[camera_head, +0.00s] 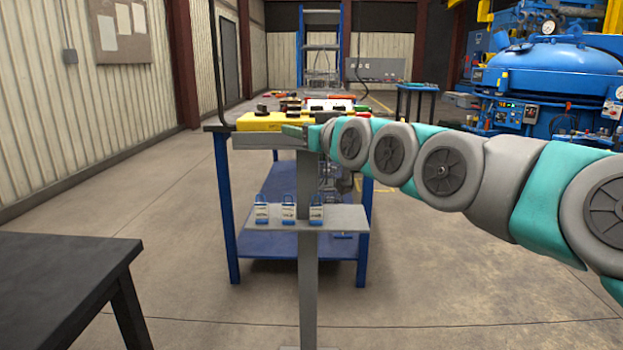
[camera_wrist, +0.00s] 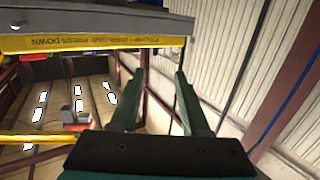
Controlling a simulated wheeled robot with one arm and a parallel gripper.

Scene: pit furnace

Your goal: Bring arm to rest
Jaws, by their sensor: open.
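My arm reaches in from the right in the head view, its teal and grey links stretched leftward at about bench-top height. My gripper (camera_head: 292,131) is at its end, near the top of a grey post (camera_head: 308,260) and in front of the blue workbench (camera_head: 228,205). In the wrist view my gripper (camera_wrist: 160,76) shows two dark green fingers spread apart. Nothing is between them. A yellow bar with upside-down lettering (camera_wrist: 95,42) lies beyond the fingertips; I cannot tell whether they touch it.
A yellow object (camera_head: 255,122) and assorted tools lie on the bench. A dark table (camera_head: 60,275) stands front left, a blue furnace (camera_head: 555,85) back right. Floor at lower right is clear.

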